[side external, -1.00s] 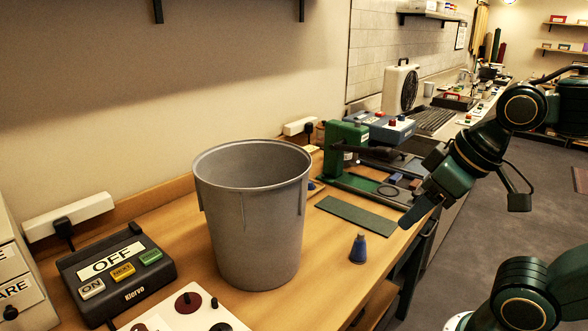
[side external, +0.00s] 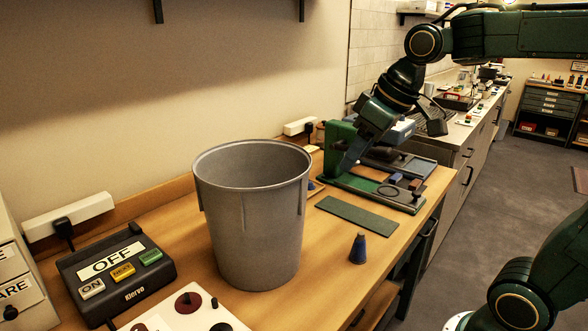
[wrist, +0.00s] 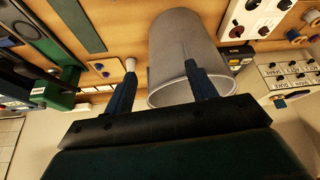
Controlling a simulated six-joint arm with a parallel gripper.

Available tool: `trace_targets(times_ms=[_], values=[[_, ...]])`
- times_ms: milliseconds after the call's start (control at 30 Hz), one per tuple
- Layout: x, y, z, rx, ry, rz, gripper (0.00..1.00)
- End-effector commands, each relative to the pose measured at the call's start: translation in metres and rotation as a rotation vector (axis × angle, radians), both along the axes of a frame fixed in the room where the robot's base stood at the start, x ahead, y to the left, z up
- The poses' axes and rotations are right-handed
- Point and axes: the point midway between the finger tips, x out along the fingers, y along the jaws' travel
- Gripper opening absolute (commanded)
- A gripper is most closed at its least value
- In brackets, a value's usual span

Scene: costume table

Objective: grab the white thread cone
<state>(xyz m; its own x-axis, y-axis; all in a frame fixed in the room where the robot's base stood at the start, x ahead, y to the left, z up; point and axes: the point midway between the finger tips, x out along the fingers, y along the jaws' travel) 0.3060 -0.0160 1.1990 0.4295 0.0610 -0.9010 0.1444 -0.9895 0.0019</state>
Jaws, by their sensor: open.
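A small cone with a pale, whitish top, which looks like the white thread cone (wrist: 130,64), shows in the wrist view just beyond the tip of my left-hand finger, beside the grey bin. The finger hides part of it. I do not see it in the side view, where the bin blocks that area. My gripper (side external: 345,165) points down near the green press, behind and right of the bin. In the wrist view my gripper (wrist: 161,70) is open, fingers wide apart, with nothing held between them.
The tall grey bin (side external: 250,220) stands close to the cone. The green press (side external: 340,145) is beside my gripper. A green mat (side external: 356,213) lies flat. A switch box (side external: 117,272) sits at left.

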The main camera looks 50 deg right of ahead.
Motion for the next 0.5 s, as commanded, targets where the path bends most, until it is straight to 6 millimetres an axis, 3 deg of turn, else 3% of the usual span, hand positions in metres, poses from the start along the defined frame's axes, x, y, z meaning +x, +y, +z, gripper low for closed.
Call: trace_targets(times_ms=[100,500], values=[[0.031,-0.013,0.003,0.002,0.010,0.027,0.56],[0.121,-0.066,-0.005,0.012,0.024,0.133,0.56]])
